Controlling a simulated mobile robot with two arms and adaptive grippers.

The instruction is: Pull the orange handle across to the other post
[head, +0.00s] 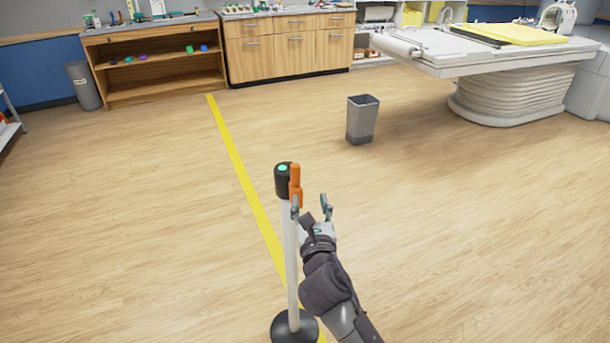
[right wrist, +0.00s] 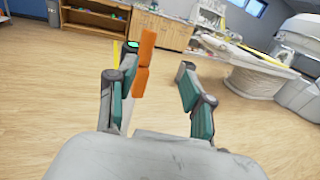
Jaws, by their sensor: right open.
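The orange handle (head: 295,184) sits upright at the right side of the black post top of a white post (head: 291,260). The post top (head: 282,181) has a green disc on it. The post stands on a round black base. My right gripper (head: 311,205) is open at the handle's lower end. In the right wrist view the handle (right wrist: 144,62) shows between the open fingers, closer to the left one, which partly covers the post. I cannot tell whether a finger touches the handle. My left gripper is not in view. No second post shows clearly.
A yellow floor line (head: 240,170) runs behind the post. A grey bin (head: 362,120) stands on the floor further back. A scanner bed (head: 490,60) is at the back right, wooden cabinets (head: 290,48) at the back.

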